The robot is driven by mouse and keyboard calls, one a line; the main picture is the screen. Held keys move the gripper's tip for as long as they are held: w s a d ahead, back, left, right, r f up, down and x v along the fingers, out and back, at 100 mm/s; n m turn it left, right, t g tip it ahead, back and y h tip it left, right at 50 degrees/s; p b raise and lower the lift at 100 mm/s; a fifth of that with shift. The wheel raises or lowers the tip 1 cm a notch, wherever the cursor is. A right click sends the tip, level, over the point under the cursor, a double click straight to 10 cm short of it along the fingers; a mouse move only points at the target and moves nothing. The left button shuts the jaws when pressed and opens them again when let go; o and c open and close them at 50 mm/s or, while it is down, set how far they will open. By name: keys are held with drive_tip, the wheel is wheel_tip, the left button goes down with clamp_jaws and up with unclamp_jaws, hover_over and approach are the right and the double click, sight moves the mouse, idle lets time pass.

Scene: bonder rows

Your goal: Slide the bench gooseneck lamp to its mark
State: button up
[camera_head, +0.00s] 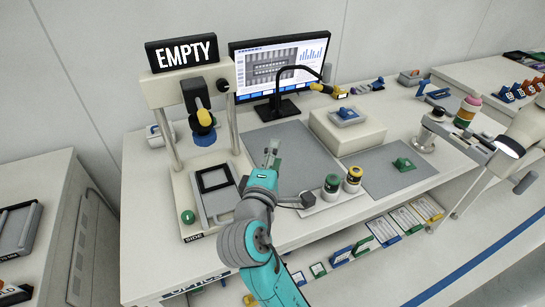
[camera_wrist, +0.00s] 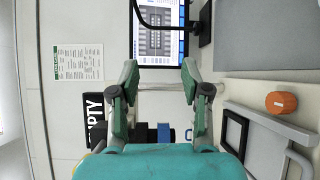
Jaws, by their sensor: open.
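The black gooseneck lamp (camera_head: 284,75) stands at the back of the bench in front of the monitor. Its neck curves right to a yellow-and-black head (camera_head: 322,88), and a dark base (camera_head: 278,110) shows below. In the wrist view the black neck (camera_wrist: 150,22) crosses the screen beyond my fingertips. My gripper (camera_head: 272,150) is open and empty above the left grey mat, in front of the lamp and apart from it. Both fingers of my gripper (camera_wrist: 160,82) show in the wrist view. I cannot make out a mark for the lamp.
A press with an EMPTY sign (camera_head: 181,53) stands left of my gripper. The left grey mat (camera_head: 300,155) is mostly clear.

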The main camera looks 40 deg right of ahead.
drive_tip(key=n+g+y, duration=0.2)
drive_tip(key=y, duration=0.8)
approach(313, 85)
drive_tip(key=w+a+f, duration=0.3)
drive_tip(key=f, duration=0.4)
drive_tip(key=s+d+r+n+y, duration=0.2)
drive_tip(key=s+d+r+y, duration=0.15)
drive_tip(key=d+r, duration=0.3)
drive_tip(key=shift+n, duration=0.3)
drive_tip(key=x, duration=1)
drive_tip(key=shift+w+a+r, duration=0.3)
drive_tip(key=shift+w+a, duration=0.05)
drive_tip(key=shift+w, duration=0.05)
